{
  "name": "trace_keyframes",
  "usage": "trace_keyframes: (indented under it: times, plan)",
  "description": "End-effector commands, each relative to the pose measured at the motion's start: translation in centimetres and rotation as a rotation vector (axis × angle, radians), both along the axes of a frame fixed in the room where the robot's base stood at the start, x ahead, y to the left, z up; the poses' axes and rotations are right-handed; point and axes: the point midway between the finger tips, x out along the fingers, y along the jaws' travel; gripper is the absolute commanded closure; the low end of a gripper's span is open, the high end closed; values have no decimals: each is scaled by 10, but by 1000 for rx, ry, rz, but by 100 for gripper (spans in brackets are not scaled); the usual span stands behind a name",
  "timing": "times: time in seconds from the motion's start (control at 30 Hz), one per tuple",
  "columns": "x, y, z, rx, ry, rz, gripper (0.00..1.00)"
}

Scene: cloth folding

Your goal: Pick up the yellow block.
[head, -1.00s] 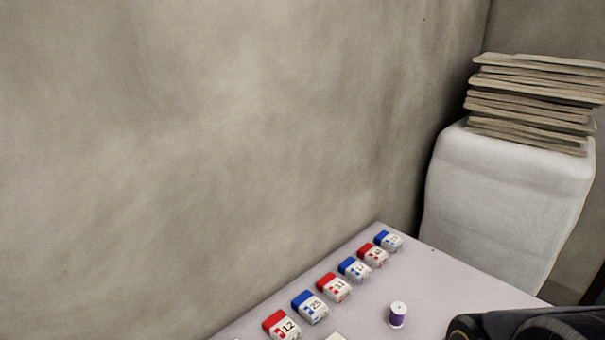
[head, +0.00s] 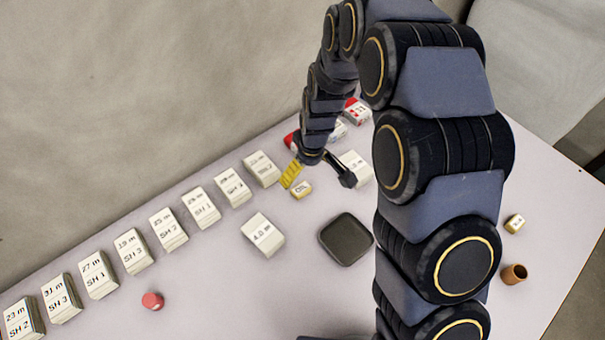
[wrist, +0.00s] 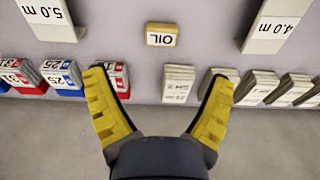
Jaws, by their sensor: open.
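A small yellow block (head: 301,190) with a white face marked OIL lies on the table near the row of white blocks. In the wrist view the OIL block (wrist: 161,35) is at the top centre, beyond the fingertips and about midway between them. My gripper (wrist: 160,75) is open and empty, with yellow ridged pads on both fingers. In the head view my gripper (head: 317,182) hangs over the table close to the block, not touching it as far as I can see. A second small yellowish block (head: 514,223) lies at the right; its label is unreadable.
A row of white labelled blocks (head: 131,250) runs along the wall side. A 4.0 m block (head: 263,235), a dark square dish (head: 345,239), a red round piece (head: 152,301) and a brown cup (head: 513,274) stand apart. The front table area is mostly clear.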

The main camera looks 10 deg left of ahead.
Motion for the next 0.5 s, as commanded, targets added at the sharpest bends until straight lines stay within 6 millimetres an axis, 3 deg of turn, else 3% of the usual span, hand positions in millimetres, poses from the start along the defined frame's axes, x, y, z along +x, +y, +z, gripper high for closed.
trace_keyframes:
  times: [0.5]
  plan:
    - [8, 10, -48, 1, -15, 30, 16]
